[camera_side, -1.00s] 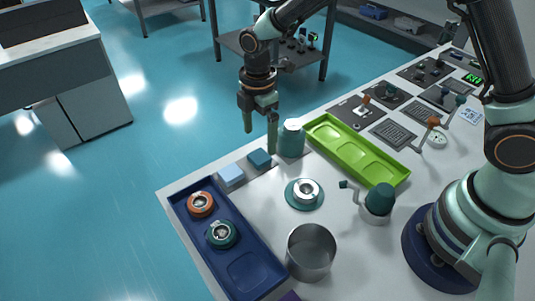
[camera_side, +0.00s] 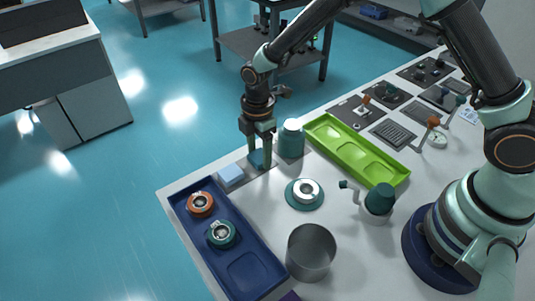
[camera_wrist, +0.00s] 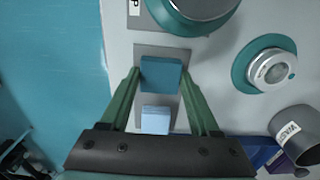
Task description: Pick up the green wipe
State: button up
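The wipe (camera_side: 256,159) is a small dark teal-green block on a grey pad near the table's left edge. It also shows in the wrist view (camera_wrist: 160,74), between my fingertips. My gripper (camera_side: 259,164) is lowered over it, pointing down, with one finger on each side. In the wrist view my gripper (camera_wrist: 161,73) is open, with narrow gaps to the block's sides. The fingers partly hide the block in the side view.
A light blue block (camera_side: 231,175) lies just beside it. A teal jar (camera_side: 291,138) stands close on the other side. A blue tray (camera_side: 211,256), a green tray (camera_side: 327,133), a metal cup (camera_side: 311,253) and a round teal-based part (camera_side: 305,194) are nearby.

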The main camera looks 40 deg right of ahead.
aim_at(259, 156)
jog(key=c, duration=0.8)
jog(key=shift+r, duration=0.1)
notch_tip(259, 156, up, 20)
jog(key=shift+f, duration=0.1)
